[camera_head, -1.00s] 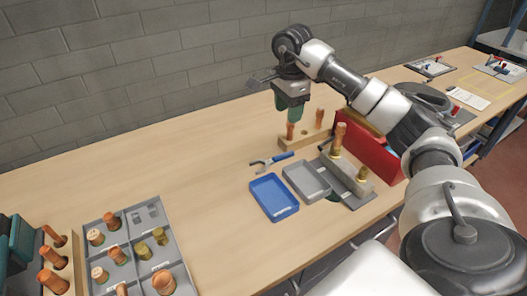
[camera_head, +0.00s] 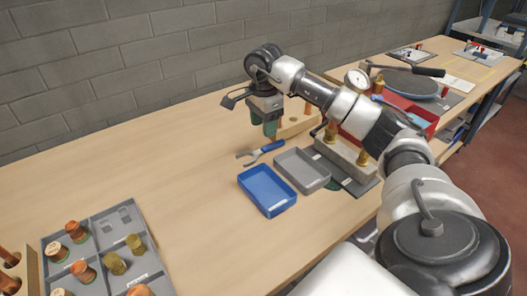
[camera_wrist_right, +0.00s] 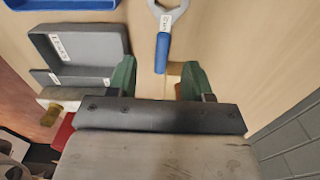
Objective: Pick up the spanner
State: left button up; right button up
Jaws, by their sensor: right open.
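The spanner (camera_head: 262,151) lies flat on the wooden table, with a blue handle and a grey open-jawed head pointing left. In the right wrist view the spanner (camera_wrist_right: 164,45) has its head at the top edge and its handle end just beyond the gap between the fingers. My right gripper (camera_head: 265,131) hangs fingers-down just behind the spanner. In the wrist view its two green fingers (camera_wrist_right: 158,76) are apart, with nothing between them. My left gripper is not in view.
A blue tray (camera_head: 267,191) and a grey tray (camera_head: 302,170) stand in front of the spanner. A compartment tray (camera_head: 107,251) is at the lower left. Table left of the spanner is clear.

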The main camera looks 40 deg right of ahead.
aim_at(263, 151)
jog(key=f, duration=0.5)
jog(key=f+p, duration=0.1)
jog(key=f, duration=0.2)
jog(key=shift+w+d+f, duration=0.15)
jog(key=shift+w+d, duration=0.1)
grip_shut()
